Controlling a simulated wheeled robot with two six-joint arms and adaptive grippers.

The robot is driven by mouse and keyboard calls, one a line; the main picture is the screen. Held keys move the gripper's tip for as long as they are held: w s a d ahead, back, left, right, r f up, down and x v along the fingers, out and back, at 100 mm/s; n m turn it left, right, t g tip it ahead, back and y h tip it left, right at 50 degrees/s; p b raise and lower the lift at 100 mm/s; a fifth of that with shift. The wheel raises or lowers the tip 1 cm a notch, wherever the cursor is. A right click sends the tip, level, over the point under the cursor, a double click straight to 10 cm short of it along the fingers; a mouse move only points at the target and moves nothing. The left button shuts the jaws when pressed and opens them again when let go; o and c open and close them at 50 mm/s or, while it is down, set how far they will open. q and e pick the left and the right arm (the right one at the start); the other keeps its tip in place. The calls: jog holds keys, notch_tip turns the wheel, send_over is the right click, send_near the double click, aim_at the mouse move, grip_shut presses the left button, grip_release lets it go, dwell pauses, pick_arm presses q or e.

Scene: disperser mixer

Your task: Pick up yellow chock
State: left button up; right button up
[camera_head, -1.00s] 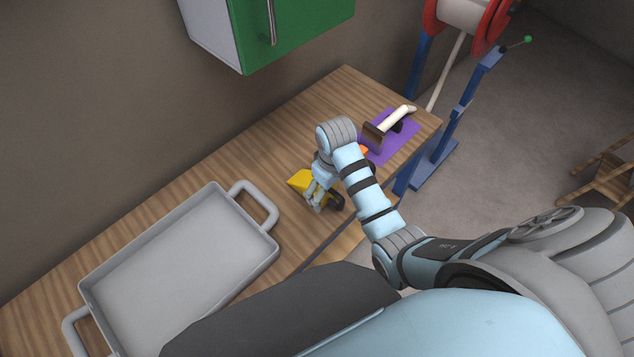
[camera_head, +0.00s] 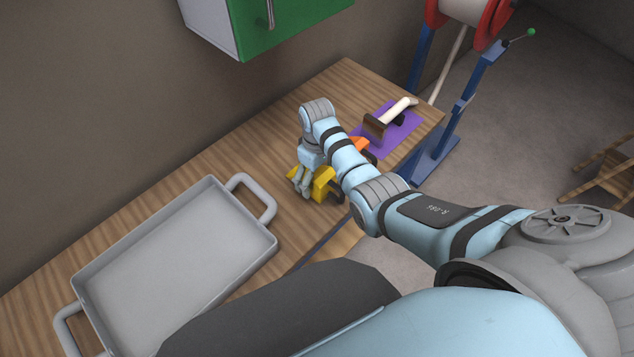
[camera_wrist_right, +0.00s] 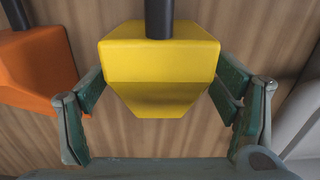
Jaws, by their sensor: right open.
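The yellow chock (camera_head: 323,184) lies on the wooden table, below my right wrist, partly hidden by the arm in the head view. In the right wrist view the yellow chock (camera_wrist_right: 158,65) sits between the two fingers of my right gripper (camera_wrist_right: 162,100), with a dark handle running up from it. The fingers stand apart on either side of it; whether they touch it I cannot tell. In the head view my right gripper (camera_head: 302,181) is at the chock's left side. My left gripper is not in view.
An orange chock (camera_head: 359,145) lies just beyond the yellow one; it also shows in the right wrist view (camera_wrist_right: 36,75). A grey tray (camera_head: 215,182) stands at the left. A purple mat (camera_head: 404,138) with a white-handled tool is at the table's far right.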

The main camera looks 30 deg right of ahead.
jog(key=shift+f, duration=0.2)
jog(key=shift+c, duration=0.6)
jog(key=c, duration=1.6)
jog(key=shift+r, duration=0.1)
